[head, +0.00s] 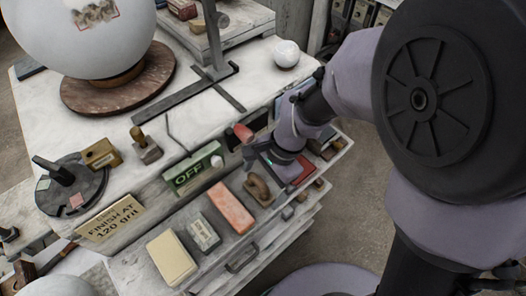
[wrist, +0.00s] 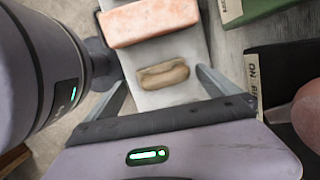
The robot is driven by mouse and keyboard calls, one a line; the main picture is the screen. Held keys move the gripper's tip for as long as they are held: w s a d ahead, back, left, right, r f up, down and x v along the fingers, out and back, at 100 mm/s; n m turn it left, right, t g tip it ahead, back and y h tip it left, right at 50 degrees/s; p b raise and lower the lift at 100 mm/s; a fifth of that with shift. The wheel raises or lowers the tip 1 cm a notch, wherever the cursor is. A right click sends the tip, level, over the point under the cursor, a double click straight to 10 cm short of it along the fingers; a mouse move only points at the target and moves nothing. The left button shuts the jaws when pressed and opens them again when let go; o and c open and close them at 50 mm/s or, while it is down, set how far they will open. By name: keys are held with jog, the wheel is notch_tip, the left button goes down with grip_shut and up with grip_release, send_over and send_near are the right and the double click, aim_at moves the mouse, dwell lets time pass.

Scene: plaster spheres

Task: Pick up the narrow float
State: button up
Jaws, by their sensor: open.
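In the wrist view the float (wrist: 164,75) appears between and just ahead of the finger tips of my gripper (wrist: 162,80). My gripper is open and empty, one finger to each side of the handle. I cannot tell how high it is above the float. In the head view my wrist (head: 287,148) hangs to the upper right of the float, and its fingers are hard to make out.
A pink block (head: 231,207) lies beside the float. A grey box (head: 204,234) and a cream block (head: 171,257) lie further left. A large white sphere (head: 85,30) rests on a wooden disc on the bench.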

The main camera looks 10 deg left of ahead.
aim_at(260, 188)
jog(key=x, duration=0.3)
jog(key=shift+b, duration=0.4)
jog(key=c, duration=1.5)
jog(key=shift+r+p, duration=0.45)
jog(key=shift+p, duration=0.05)
jog(key=s+d+b, duration=1.1)
jog(key=d, duration=0.2)
jog(key=shift+s+d, duration=0.35)
